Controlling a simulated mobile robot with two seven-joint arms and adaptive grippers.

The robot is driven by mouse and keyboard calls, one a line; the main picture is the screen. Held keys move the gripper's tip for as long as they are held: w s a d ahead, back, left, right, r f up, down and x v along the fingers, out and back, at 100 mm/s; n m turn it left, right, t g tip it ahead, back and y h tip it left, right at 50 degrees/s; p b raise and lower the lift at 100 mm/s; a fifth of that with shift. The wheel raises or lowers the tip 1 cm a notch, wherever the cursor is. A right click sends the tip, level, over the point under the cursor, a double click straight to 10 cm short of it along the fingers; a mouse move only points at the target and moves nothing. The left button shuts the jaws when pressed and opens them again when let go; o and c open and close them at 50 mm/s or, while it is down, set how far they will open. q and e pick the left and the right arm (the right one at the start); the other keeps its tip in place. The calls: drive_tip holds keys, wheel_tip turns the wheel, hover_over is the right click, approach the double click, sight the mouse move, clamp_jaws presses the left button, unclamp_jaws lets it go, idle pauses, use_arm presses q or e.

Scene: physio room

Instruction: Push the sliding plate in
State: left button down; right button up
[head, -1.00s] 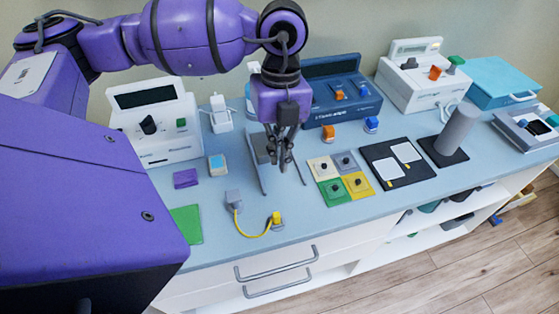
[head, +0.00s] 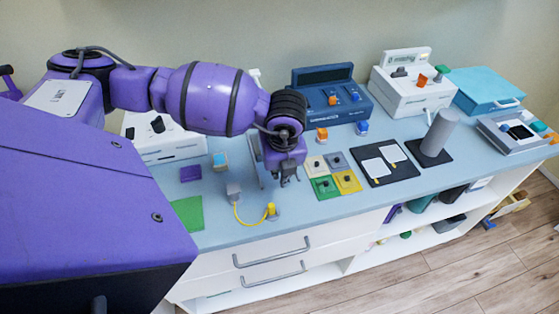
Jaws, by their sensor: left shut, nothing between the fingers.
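My left gripper (head: 288,179) hangs low over the counter, pointing down, with its fingers shut and nothing in them. It is in front of the place where the sliding plate stands between two thin grey rails. The plate itself is hidden behind my left wrist and gripper. Part of the left rail (head: 257,163) shows just left of the gripper. I cannot tell whether the fingers touch the plate. My right gripper is not in view.
Right of the gripper sit four coloured squares with knobs, the green one (head: 325,188) nearest, then a black board (head: 384,163) and a grey cylinder (head: 440,132). In front lies a yellow cable (head: 249,222). Device boxes, including a dark blue one (head: 330,92), line the back.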

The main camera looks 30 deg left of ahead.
use_arm(q)
drive_tip(key=w+a, duration=0.1)
drive_tip(key=w+a+f, duration=0.1)
drive_tip(key=a, duration=0.1)
drive_tip(key=shift+w, duration=0.3)
drive_tip(key=shift+w+a, duration=0.1)
drive_tip(key=shift+f, duration=0.1)
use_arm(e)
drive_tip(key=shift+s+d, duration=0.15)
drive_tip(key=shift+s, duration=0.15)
use_arm(q)
drive_tip(key=w+a, duration=0.2)
drive_tip(key=shift+a, duration=0.3)
drive_tip(key=shift+w+a, duration=0.25)
drive_tip(key=shift+a, duration=0.05)
drive_tip(key=shift+w, duration=0.1)
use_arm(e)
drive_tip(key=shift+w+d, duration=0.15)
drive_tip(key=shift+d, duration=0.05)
